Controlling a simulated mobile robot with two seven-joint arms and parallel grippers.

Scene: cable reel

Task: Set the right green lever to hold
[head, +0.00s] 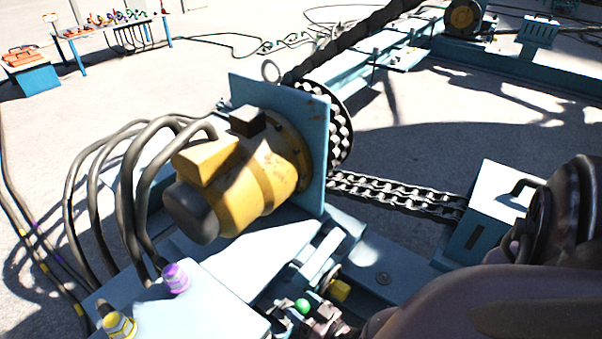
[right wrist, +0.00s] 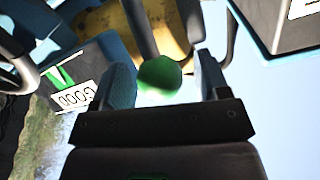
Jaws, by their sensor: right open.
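The green lever's round knob (head: 303,306) shows at the bottom of the head view, beside the blue machine frame. My right gripper (head: 320,318) is close to it there, partly hidden by my own arm. In the right wrist view the green knob (right wrist: 160,74) lies between the two spread fingers of my right gripper (right wrist: 163,68), with a dark shaft running up from it. The gripper is open; I cannot tell whether either finger touches the knob. The lever's lower end and its setting are hidden. My left gripper is not in view.
A yellow motor (head: 250,180) with thick dark cables stands behind the lever. A chain (head: 395,193) runs right to a blue box (head: 490,213). A lettered label (right wrist: 76,97) is near the left finger.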

